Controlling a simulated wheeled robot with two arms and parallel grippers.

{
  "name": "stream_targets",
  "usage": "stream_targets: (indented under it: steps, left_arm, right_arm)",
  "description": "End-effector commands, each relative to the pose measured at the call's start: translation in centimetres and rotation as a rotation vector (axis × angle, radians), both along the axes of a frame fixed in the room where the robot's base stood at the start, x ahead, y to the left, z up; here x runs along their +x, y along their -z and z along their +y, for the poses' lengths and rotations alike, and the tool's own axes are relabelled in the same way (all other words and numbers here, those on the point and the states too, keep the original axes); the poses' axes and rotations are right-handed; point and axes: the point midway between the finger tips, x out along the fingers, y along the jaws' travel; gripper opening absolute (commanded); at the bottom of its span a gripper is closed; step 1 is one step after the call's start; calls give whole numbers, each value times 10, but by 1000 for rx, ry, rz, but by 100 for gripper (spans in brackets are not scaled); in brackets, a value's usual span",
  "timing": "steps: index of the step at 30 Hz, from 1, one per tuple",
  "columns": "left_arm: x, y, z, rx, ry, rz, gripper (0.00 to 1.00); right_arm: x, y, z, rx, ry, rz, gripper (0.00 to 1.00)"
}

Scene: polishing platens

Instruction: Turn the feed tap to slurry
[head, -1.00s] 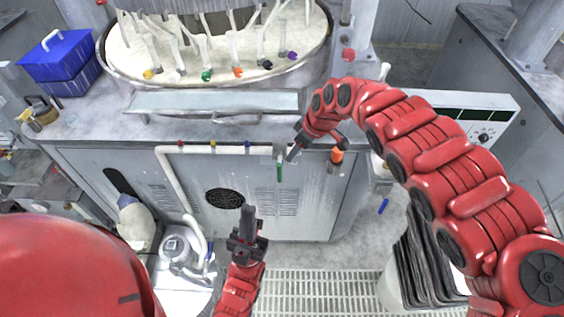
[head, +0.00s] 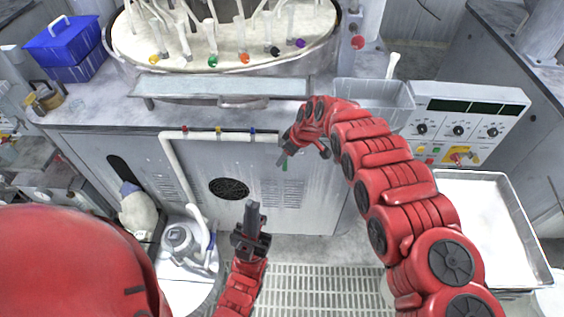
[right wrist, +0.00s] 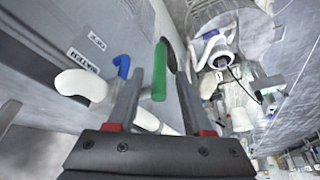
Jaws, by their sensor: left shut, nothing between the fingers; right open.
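The feed tap's green handle (head: 285,163) hangs at the end of a white pipe (head: 220,136) on the cabinet front, partly hidden by my right gripper. In the right wrist view the green handle (right wrist: 160,62) points away between the spread fingers of my right gripper (right wrist: 158,80). A gap shows on its right side; whether the left finger touches it I cannot tell. My right gripper (head: 282,159) is open. A blue lever (right wrist: 122,66) sits just left of it on the white pipe. My left gripper (head: 252,206) is shut and empty, low in front of the cabinet.
Small labels (right wrist: 90,60) on the cabinet are hard to read. Above stands the polishing platen (head: 225,45) with coloured caps. A control box (head: 460,125) and a white tray (head: 490,225) are at the right. A white pump (head: 182,240) stands at lower left. Floor grating (head: 320,290) is clear.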

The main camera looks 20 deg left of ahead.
Motion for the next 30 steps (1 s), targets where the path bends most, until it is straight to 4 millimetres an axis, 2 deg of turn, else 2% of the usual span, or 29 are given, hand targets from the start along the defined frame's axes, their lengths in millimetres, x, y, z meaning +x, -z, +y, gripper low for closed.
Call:
stream_targets:
  steps: [6, 8, 11, 16, 26, 27, 30]
  left_arm:
    - [0, -3, 0, 0, 0, 0, 0]
    - [0, 19, 0, 0, 0, 0, 0]
    - [0, 31, 0, 0, 0, 0, 0]
    - [0, 41, 0, 0, 0, 0, 0]
    - [0, 41, 0, 0, 0, 0, 0]
    - [0, 41, 0, 0, 0, 0, 0]
    - [0, 41, 0, 0, 0, 0, 0]
  right_arm:
    - [1, 23, 4, -8, 3, 1, 51]
    - [4, 37, 9, -3, 4, -5, 51]
    - [5, 43, 12, -3, 3, -3, 51]
    - [7, 47, 15, -4, 4, -6, 51]
    - [7, 46, 14, -6, 5, -4, 51]
    - [7, 46, 14, -5, 4, -3, 49]
    - [6, 46, 14, -5, 4, -3, 31]
